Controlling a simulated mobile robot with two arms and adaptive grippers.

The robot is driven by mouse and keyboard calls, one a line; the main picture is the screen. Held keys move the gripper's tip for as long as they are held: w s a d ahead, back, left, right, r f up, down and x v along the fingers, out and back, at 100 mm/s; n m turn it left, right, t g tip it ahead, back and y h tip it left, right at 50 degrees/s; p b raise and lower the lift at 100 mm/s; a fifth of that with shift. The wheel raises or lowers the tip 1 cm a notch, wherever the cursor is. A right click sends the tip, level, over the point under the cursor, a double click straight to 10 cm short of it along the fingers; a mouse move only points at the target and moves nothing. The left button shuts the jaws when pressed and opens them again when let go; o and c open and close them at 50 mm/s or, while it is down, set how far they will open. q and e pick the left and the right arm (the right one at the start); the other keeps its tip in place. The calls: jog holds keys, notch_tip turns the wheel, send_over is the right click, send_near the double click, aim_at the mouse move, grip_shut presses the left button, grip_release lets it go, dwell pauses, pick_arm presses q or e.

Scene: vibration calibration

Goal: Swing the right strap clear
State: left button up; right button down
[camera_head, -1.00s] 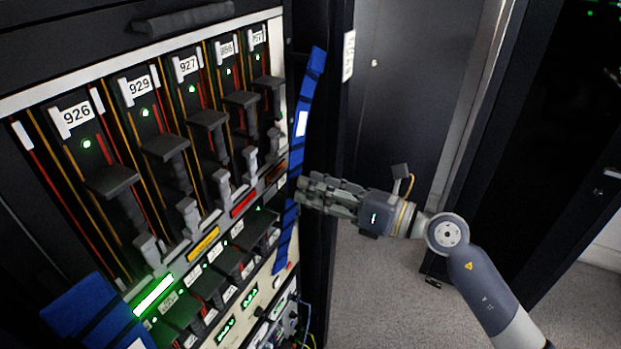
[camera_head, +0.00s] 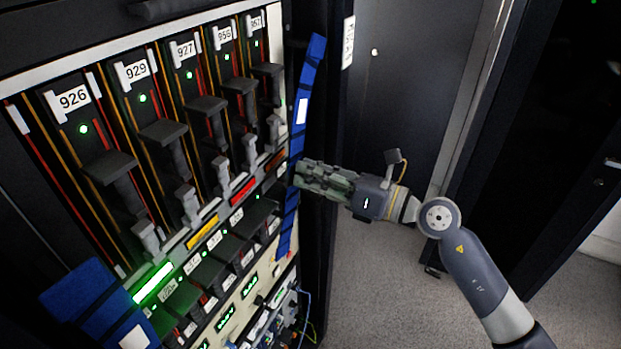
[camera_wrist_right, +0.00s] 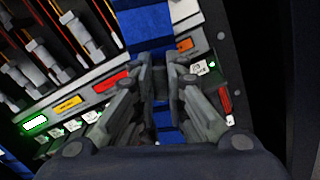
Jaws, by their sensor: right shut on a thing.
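The right strap (camera_head: 305,95) is a long blue band with a white label, running down the right edge of the rack front. My right gripper (camera_head: 299,172) comes in from the right and is shut on the strap near its middle. In the right wrist view, the strap (camera_wrist_right: 148,28) passes between the fingertips (camera_wrist_right: 160,72) and shows again below them. The fingers hide the gripped part. Another blue strap (camera_head: 82,300) with a white label lies at the lower left of the rack. My left gripper is not in view.
The rack holds several numbered modules with black handles (camera_head: 163,132) and grey latches, close left of the strap. Cables (camera_head: 305,318) hang at the lower right of the rack. A dark cabinet door (camera_head: 400,100) stands behind. The floor (camera_head: 385,290) right of the rack is clear.

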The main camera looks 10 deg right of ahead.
jog(key=w+d+f+n+b, duration=0.1)
jog(key=w+d+n+b, duration=0.3)
jog(key=b, duration=0.6)
jog(key=shift+w+f+b, duration=0.3)
jog(key=shift+w+f, duration=0.1)
jog(key=shift+w, duration=0.75)
jog(key=shift+d, duration=0.1)
jog(key=c, duration=1.6)
grip_release()
jog(key=shift+s+d, duration=0.1)
jog(key=shift+d, duration=0.05)
jog(key=v, duration=1.1)
jog(key=shift+s+d, duration=0.2)
jog(key=shift+d, duration=0.05)
jog(key=shift+c, duration=0.3)
